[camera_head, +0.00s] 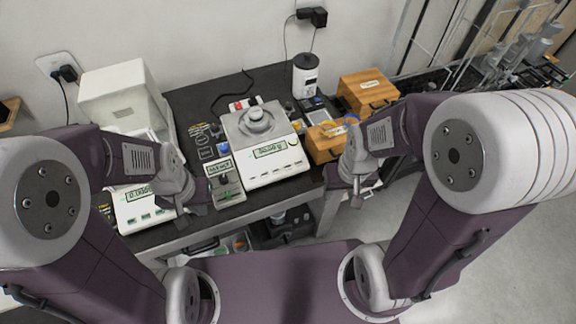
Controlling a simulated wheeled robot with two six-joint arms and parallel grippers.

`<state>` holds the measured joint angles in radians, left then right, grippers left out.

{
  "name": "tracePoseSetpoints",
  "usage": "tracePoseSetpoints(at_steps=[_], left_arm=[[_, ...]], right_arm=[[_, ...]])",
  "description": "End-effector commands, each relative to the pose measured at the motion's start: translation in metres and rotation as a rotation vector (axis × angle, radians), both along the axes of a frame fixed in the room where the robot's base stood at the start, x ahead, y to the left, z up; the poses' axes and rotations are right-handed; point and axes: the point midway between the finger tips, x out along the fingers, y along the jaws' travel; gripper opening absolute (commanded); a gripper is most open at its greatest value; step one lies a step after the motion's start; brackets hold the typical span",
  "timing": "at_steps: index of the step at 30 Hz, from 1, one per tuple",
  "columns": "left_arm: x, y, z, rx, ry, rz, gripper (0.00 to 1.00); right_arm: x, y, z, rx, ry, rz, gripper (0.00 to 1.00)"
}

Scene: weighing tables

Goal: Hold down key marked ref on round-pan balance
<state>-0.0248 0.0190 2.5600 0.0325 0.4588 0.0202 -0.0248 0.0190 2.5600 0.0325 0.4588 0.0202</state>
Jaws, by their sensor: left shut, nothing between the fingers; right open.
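The round-pan balance (285,166) stands mid-table, white, with a lit display and a round metal pan (256,122) on top. Small keys sit on its front panel beside the display; their markings are too small to read, so I cannot tell which is ref. My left gripper (192,208) is shut and empty, at the table's front edge, left of this balance and apart from it. My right gripper (356,196) is open and empty, right of the balance and beyond the table's right edge.
A second white balance (142,214) with a display stands at the left, partly behind my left arm. A small grey device (226,186) with a display and knobs sits between the two. Wooden boxes (368,92) and a white canister (305,76) stand at the right.

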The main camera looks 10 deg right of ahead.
Motion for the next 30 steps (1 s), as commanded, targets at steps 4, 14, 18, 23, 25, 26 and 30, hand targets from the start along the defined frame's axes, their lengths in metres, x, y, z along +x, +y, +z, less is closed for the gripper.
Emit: tracePoseSetpoints(at_steps=[4, 14, 18, 23, 25, 26, 30], left_arm=[[0.0, 0.0, 0.0, 0.0, 0.0, 0.0, 0.0], [0.0, 0.0, 0.0, 0.0, 0.0, 0.0, 0.0], [0.0, 0.0, 0.0, 0.0, 0.0, 0.0, 0.0], [0.0, 0.0, 0.0, 0.0, 0.0, 0.0, 0.0], [0.0, 0.0, 0.0, 0.0, 0.0, 0.0, 0.0], [0.0, 0.0, 0.0, 0.0, 0.0, 0.0, 0.0], [0.0, 0.0, 0.0, 0.0, 0.0, 0.0, 0.0]], right_arm=[[0.0, 0.0, 0.0, 0.0, 0.0, 0.0, 0.25], [0.0, 0.0, 0.0, 0.0, 0.0, 0.0, 0.0], [0.0, 0.0, 0.0, 0.0, 0.0, 0.0, 0.0], [0.0, 0.0, 0.0, 0.0, 0.0, 0.0, 0.0], [0.0, 0.0, 0.0, 0.0, 0.0, 0.0, 0.0], [0.0, 0.0, 0.0, 0.0, 0.0, 0.0, 0.0], [0.0, 0.0, 0.0, 0.0, 0.0, 0.0, 0.0]])
